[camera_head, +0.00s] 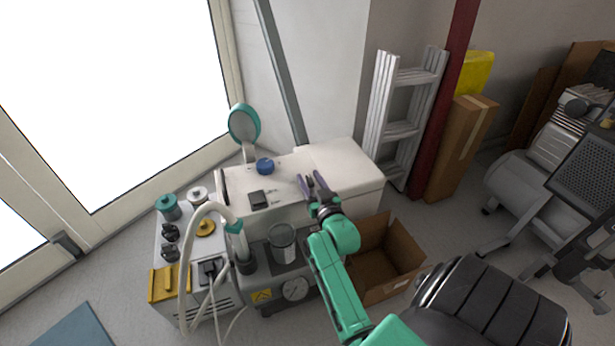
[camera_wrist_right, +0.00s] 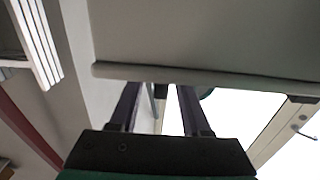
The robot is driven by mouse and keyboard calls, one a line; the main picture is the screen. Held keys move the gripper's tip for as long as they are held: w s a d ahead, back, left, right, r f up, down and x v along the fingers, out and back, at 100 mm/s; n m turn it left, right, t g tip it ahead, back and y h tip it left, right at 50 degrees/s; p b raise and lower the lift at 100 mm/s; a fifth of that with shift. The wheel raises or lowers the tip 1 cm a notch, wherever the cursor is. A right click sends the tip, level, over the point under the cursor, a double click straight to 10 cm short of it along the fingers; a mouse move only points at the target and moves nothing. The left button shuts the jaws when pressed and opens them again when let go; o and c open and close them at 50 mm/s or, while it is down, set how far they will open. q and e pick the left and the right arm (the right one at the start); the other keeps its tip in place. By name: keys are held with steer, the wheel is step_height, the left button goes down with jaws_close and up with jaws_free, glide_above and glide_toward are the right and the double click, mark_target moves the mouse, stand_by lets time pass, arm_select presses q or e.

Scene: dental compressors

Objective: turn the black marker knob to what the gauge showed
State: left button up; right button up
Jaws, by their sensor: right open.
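My right gripper (camera_head: 313,184) is open and empty, above the front part of a white cabinet top; its two dark fingers also show apart in the right wrist view (camera_wrist_right: 157,98). A round white-faced gauge (camera_head: 295,288) is on the front of a grey machine; its reading is too small to tell. Two black knobs, one at the back (camera_head: 169,232) and one in front (camera_head: 170,253), sit on the left unit; I cannot tell which is the marker knob. A black block (camera_head: 258,198) lies on the cabinet top, left of my gripper. My left gripper is out of view.
The white cabinet (camera_head: 330,160) carries a blue knob (camera_head: 264,166) and a teal-rimmed disc (camera_head: 244,124) on a stand. Teal (camera_head: 168,207), white (camera_head: 197,194) and yellow (camera_head: 205,227) knobs share the left unit. A pale hose (camera_head: 187,265) arches there. An open carton (camera_head: 385,262) stands right.

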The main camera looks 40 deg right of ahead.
steer(key=shift+c, duration=0.3)
jaws_close()
